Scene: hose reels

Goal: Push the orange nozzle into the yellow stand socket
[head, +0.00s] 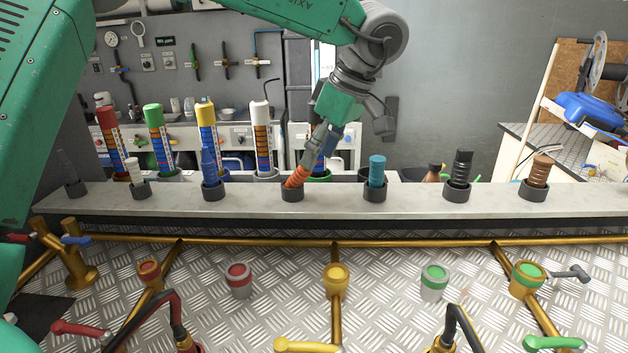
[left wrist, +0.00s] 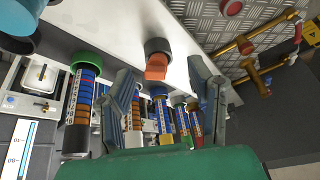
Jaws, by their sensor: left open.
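The orange nozzle (head: 297,177) stands in a dark cup (head: 292,194) on the grey ledge. The left wrist view shows the nozzle (left wrist: 157,66) and its dark cup (left wrist: 157,47). My left gripper (head: 309,158) reaches down to the nozzle from above, tilted. In the left wrist view its two fingers are spread, with the nozzle between the fingertips and a gap on each side. The yellow stand socket (head: 336,278) stands on the metal plate in front of the ledge, slightly right of the nozzle. My right gripper is not in view.
Other cups on the ledge (head: 420,200) hold a blue nozzle (head: 377,171), a black one (head: 459,168), a brown one (head: 538,171) and more at left. Red (head: 239,280) and green-ringed (head: 434,281) sockets flank the yellow one. Gold pipes and valve handles line the plate.

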